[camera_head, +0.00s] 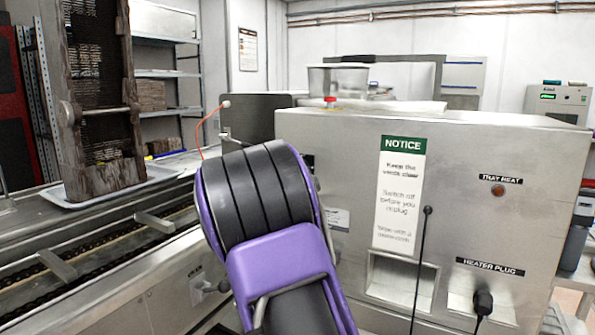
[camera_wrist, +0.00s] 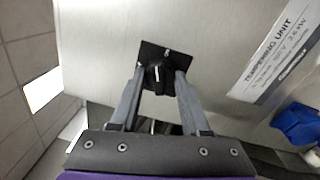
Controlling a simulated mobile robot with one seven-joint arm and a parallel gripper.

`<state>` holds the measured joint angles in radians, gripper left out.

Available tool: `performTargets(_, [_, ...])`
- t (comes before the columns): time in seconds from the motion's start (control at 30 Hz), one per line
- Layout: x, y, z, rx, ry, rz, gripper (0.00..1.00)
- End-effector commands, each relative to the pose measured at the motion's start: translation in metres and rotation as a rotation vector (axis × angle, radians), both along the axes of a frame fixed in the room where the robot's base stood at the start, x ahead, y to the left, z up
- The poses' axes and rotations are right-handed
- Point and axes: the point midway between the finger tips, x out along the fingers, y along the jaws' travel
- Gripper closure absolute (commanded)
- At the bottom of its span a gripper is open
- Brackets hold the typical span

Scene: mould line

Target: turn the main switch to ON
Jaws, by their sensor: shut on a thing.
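The main switch shows in the wrist view as a black rotary knob (camera_wrist: 153,77) on a tilted black square plate (camera_wrist: 152,50), fixed to a pale metal panel. A white line on the knob points roughly up in the picture. Small pale marks sit on the plate, too small to read. My gripper (camera_wrist: 158,82) has its two grey fingers on either side of the knob, shut on it. In the head view my own black and purple arm hides the gripper and the switch.
A "TEMPERING UNIT" label (camera_wrist: 272,55) and a blue object (camera_wrist: 298,124) lie right of the switch. The head view shows the steel cabinet (camera_head: 470,220) with a notice (camera_head: 398,195), a lamp (camera_head: 498,190) and a heater plug (camera_head: 483,301). A conveyor (camera_head: 100,262) runs at left.

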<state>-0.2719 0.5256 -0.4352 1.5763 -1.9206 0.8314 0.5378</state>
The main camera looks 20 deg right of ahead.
Motion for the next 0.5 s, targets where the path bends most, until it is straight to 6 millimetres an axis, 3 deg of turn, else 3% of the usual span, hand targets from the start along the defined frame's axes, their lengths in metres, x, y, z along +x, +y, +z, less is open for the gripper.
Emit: performTargets(0.5, [0.0006, 0.0005, -0.0012, 0.213, -0.272, 0.000, 1.00])
